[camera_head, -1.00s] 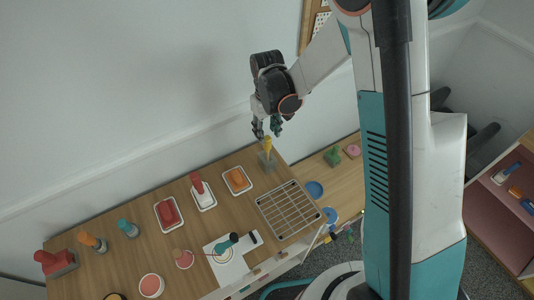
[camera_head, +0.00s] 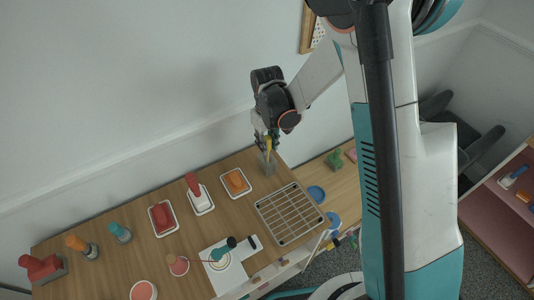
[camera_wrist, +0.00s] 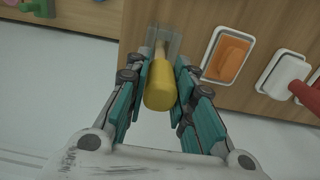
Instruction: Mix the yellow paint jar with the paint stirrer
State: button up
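A tool with a yellow handle (camera_wrist: 160,88), perhaps the paint stirrer, stands in a clear grey holder (camera_head: 267,166) at the wooden table's far right corner. In the wrist view the holder (camera_wrist: 163,42) surrounds its pale shaft. My gripper (camera_head: 266,146) is over the holder, pointing down. In the wrist view its teal-padded fingers (camera_wrist: 161,75) are apart, one on each side of the yellow handle, with narrow gaps near the tips. I cannot make out a yellow paint jar in the current views.
An orange block in a white tray (camera_head: 248,189) lies close to the holder. A wire rack (camera_head: 289,213) is in front. Several stamps and coloured items stand leftward, with a pink-red jar (camera_head: 143,290) at the lower edge. The wall (camera_head: 120,90) is close behind.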

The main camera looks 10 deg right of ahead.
jog(key=shift+r+p, duration=2.85)
jog(key=shift+r, duration=2.25)
grip_shut()
